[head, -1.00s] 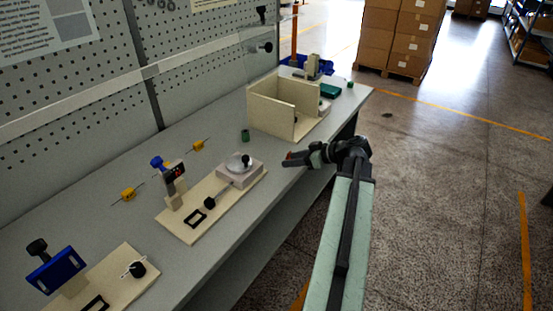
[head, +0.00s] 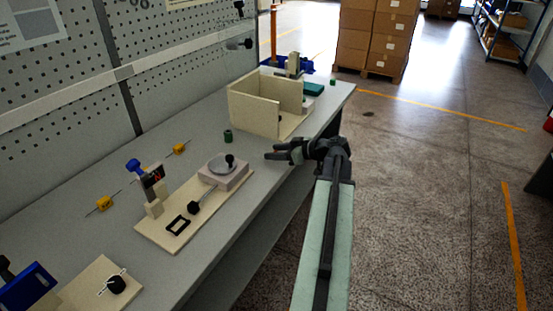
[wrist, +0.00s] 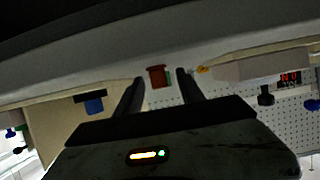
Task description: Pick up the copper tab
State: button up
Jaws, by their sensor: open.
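A reddish-brown piece, which looks like the copper tab (wrist: 157,76), shows in the wrist view ahead of my gripper (wrist: 161,75), in the gap between its two dark fingers. The fingers stand apart on either side in that view, and I see no contact with the tab. In the head view my gripper (head: 271,152) is at the front edge of the bench, just in front of the cream box. I cannot make out the tab in the head view now; the gripper may be hiding it.
The grey bench (head: 205,130) carries a cream open box (head: 252,110), a green cylinder (head: 228,136) and a board with a scale-like device (head: 223,170). Yellow spools (head: 104,203) lie near the pegboard wall. The floor right of the bench is open.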

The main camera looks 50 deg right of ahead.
aim_at(275, 151)
jog(key=shift+w, duration=0.15)
grip_shut()
jog(key=shift+r+p, duration=0.4)
jog(key=shift+p, duration=0.1)
notch_tip(275, 151, up, 3)
jog(key=p, duration=0.3)
jog(key=shift+r, duration=0.1)
jog(key=s+d, duration=0.1)
jog(key=s, duration=0.7)
jog(key=s+d+p, duration=0.1)
jog(key=s+d, duration=0.1)
jog(key=s, duration=0.5)
jog(key=shift+s+d+r, duration=0.25)
jog(key=shift+s+r, duration=0.15)
jog(key=shift+r, duration=0.05)
